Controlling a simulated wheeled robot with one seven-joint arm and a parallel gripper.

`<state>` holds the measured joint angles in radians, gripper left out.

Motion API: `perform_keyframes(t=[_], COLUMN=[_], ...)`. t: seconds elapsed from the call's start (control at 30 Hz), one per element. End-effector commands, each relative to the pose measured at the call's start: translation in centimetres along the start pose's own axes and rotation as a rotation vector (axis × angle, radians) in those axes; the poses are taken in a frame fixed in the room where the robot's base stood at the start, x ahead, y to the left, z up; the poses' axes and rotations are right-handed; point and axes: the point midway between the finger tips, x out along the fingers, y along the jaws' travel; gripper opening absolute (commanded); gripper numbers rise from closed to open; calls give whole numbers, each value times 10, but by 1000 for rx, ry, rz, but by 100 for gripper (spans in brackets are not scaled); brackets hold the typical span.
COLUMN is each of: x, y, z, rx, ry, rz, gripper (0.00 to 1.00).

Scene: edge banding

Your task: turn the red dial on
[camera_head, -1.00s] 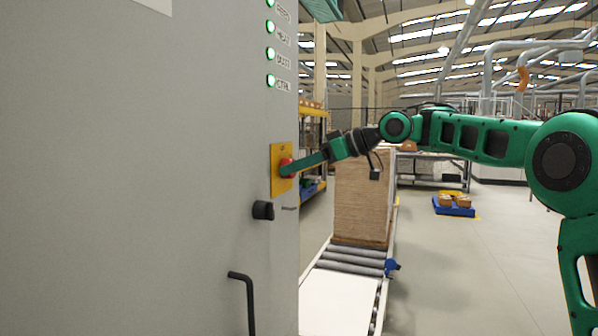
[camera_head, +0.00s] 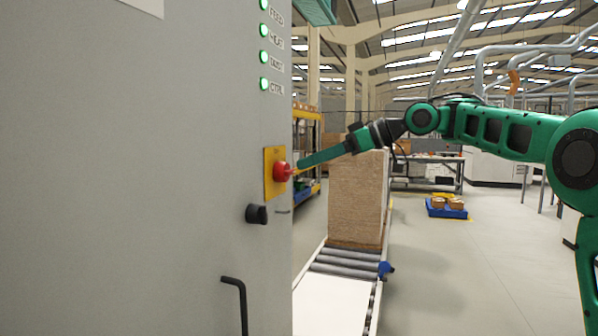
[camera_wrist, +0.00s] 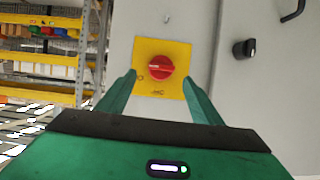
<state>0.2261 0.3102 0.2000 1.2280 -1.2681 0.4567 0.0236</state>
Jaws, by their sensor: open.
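The red dial (camera_head: 281,171) sits on a yellow plate (camera_head: 268,184) on the grey cabinet's side. It also shows in the wrist view (camera_wrist: 160,67), where its grip bar lies roughly horizontal in the picture. My gripper (camera_head: 297,168) is open and empty, just off the dial to the right in the head view. In the wrist view its two fingers (camera_wrist: 159,78) stand apart, one on each side of the dial, with the dial centred between them and farther off. The small lettering on the plate is too blurred to read.
A black knob (camera_head: 257,214) and a bent black handle (camera_head: 238,300) stick out of the cabinet below the plate. Several green lights (camera_head: 264,57) glow above it. A roller conveyor (camera_head: 345,262) with a stack of brown boards (camera_head: 355,200) stands behind. Open floor lies to the right.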

Motion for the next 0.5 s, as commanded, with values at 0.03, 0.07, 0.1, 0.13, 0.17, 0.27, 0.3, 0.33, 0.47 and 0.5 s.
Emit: perform_keyframes(t=[0.03, 0.07, 0.1, 0.13, 0.17, 0.27, 0.3, 0.33, 0.47, 0.5], x=[-9, -14, -19, -22, -24, -32, -33, -34, -34, -34], y=[1, 1, 1, 1, 0, 0, 0, 0, 0, 0], z=[0, 0, 0, 0, 0, 0, 0, 0, 0, 0], rx=[0, 1, 1, 1, 0, 1, 1, 1, 1, 1], ry=[0, 0, 1, 1, 1, 1, 1, 1, 1, 1], rz=[3, 3, 3, 2, 1, 1, 0, 0, -1, -1], gripper=[60, 60, 60, 60, 60, 60, 60, 60, 60, 60])
